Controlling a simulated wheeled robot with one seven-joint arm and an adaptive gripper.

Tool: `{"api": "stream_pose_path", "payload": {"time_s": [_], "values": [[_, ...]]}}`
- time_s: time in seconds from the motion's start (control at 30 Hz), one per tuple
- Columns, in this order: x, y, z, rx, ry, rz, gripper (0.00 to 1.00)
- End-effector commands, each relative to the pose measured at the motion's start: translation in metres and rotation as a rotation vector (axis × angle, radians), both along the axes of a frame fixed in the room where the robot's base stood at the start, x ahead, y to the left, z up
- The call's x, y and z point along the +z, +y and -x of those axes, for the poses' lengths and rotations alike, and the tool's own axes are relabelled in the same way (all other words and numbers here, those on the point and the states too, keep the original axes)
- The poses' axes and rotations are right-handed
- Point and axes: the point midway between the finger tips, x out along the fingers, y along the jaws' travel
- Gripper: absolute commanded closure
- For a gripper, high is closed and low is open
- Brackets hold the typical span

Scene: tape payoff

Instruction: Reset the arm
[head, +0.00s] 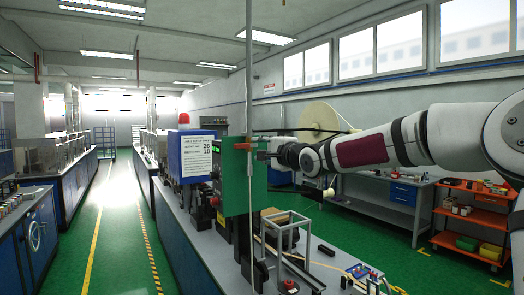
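My arm (430,135) reaches in from the right edge, about level, toward the green machine panel (238,182) in the middle. My gripper (268,149) is at its dark far end, at the panel's right edge. The gripper is small and dark here, so its fingers and anything between them cannot be made out. I cannot tell whether it touches the panel or is in front of it. A large pale reel (321,115) stands behind the arm, its lower part hidden by the arm.
A workbench (310,262) with a metal frame (287,229) and small parts lies below the gripper. A thin upright pole (249,70) stands by the panel. A blue box with a white sign (198,155) is to the left. An orange cart (474,222) stands at right. The green aisle floor is clear.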

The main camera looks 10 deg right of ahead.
Motion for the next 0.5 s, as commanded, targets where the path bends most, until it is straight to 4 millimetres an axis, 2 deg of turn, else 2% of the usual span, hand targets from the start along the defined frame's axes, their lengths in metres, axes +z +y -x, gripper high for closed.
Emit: {"api": "stream_pose_path", "payload": {"time_s": [0.17,0.27,0.37,0.5], "values": [[0.0,0.0,0.0,0.0,0.0,0.002,0.65],[-0.008,0.009,0.003,0.003,0.019,0.049,0.65],[-0.032,0.03,0.013,0.007,0.073,0.187,0.65],[-0.08,0.056,0.046,0.016,0.186,0.503,0.65]]}}
